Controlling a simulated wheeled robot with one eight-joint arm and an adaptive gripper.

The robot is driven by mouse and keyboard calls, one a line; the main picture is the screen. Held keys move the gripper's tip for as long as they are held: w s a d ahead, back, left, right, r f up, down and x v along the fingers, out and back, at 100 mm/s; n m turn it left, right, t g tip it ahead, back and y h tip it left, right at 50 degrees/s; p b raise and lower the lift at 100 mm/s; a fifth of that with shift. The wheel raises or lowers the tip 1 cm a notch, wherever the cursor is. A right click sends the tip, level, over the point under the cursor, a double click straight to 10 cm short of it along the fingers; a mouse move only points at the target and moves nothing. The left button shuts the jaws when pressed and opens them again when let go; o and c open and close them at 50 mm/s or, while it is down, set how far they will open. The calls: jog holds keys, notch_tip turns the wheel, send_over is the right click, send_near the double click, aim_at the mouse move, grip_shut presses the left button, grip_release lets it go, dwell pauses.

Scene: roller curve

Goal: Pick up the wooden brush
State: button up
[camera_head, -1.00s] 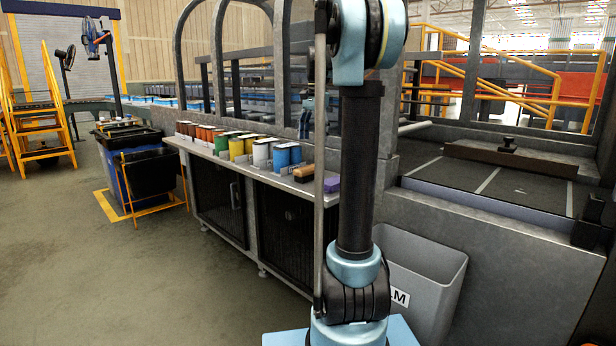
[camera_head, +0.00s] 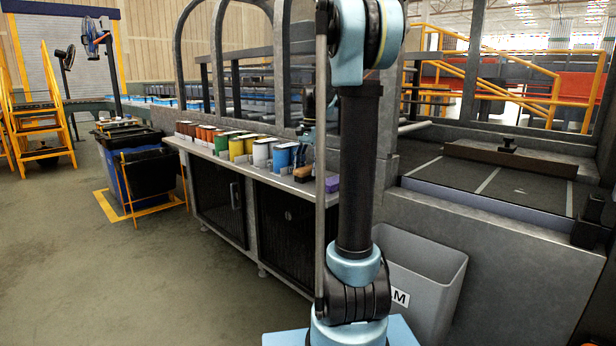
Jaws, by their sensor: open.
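The wooden brush (camera_head: 302,174) lies on the grey shelf near its right end, between a blue cup and a purple block. It is small and brown in the head view. My gripper (camera_head: 304,157) points down just above the brush, with its fingers dark and small. The jaws are open. The fingertips overlap the brush's upper edge in the picture, and I cannot tell whether they touch it. My arm's upright links stand just to the right and hide part of this area.
A row of colored cups, among them a blue cup (camera_head: 283,157), lines the shelf (camera_head: 262,181) left of the brush. A purple block (camera_head: 332,184) lies close on the right. Grey railing arches (camera_head: 283,60) rise behind. A grey bin (camera_head: 432,275) stands at lower right.

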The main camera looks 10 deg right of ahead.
aim_at(308, 167)
jog(key=shift+f, duration=0.35)
jog(key=shift+c, duration=0.2)
jog(key=c, duration=1.2)
jog(key=shift+c, duration=0.2)
notch_tip(308, 167, up, 10)
jog(key=shift+r, duration=0.1)
jog(key=o, duration=0.4)
jog(key=shift+c, duration=0.8)
